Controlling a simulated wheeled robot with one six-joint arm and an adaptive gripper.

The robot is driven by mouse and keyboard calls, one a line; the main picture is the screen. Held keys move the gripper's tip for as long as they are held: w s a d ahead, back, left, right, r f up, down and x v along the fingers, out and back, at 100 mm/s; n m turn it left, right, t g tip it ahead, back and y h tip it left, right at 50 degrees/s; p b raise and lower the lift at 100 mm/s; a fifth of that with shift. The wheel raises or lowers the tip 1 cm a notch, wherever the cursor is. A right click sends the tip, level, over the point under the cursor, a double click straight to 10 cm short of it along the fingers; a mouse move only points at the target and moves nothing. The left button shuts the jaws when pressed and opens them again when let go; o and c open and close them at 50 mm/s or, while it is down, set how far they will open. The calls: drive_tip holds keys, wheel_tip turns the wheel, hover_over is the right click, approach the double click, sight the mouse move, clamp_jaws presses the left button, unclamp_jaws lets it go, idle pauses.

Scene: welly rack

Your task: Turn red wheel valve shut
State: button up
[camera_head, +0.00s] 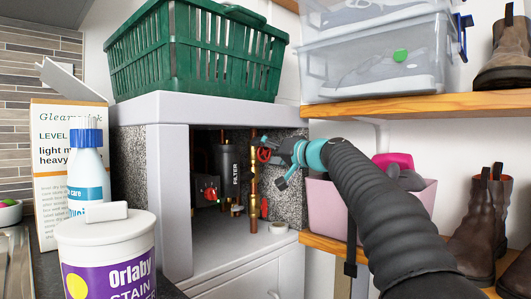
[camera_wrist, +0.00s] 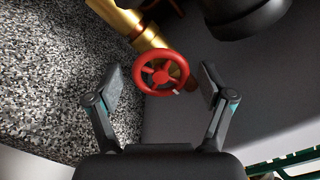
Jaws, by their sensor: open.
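The red wheel valve (camera_wrist: 163,73) sits on a brass pipe (camera_wrist: 137,27) and shows whole in the wrist view, between and just beyond my gripper's fingertips. A small pale mark is on its lower rim. In the head view the red wheel (camera_head: 264,155) is at the cabinet's right side, partly hidden by my gripper. My gripper (camera_wrist: 158,82) is open, with one finger on each side of the wheel. I cannot tell whether either finger touches it. In the head view my gripper (camera_head: 276,157) reaches the cabinet opening from the right.
A black filter cylinder (camera_head: 229,170) stands left of the brass pipe (camera_head: 254,187). A speckled wall (camera_wrist: 50,70) is close to my gripper's left side. A green basket (camera_head: 195,55) rests on the cabinet top. A pink bin (camera_head: 328,208) stands below my arm.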

drive_tip(key=v, duration=1.1)
drive_tip(key=shift+s+d, duration=0.2)
drive_tip(key=shift+d, duration=0.05)
drive_tip(key=s+d+f+g+h, duration=0.2)
drive_tip(key=s+f+h, duration=0.2)
drive_tip(key=s+f, duration=0.8)
drive_tip(key=s+d+f+g+h, duration=0.2)
drive_tip(key=s+f+h, duration=0.2)
drive_tip(key=s+f, duration=0.9)
drive_tip(key=s+d+f+m+g+h, duration=0.1)
drive_tip(key=s+d+f+g+h, duration=0.1)
drive_tip(key=s+f, duration=1.1)
wheel_tip(320, 180, down, 2)
drive_tip(key=g+h, duration=0.1)
drive_tip(key=h, duration=0.1)
drive_tip(key=shift+d+h, duration=0.35)
drive_tip(key=shift+h, duration=0.05)
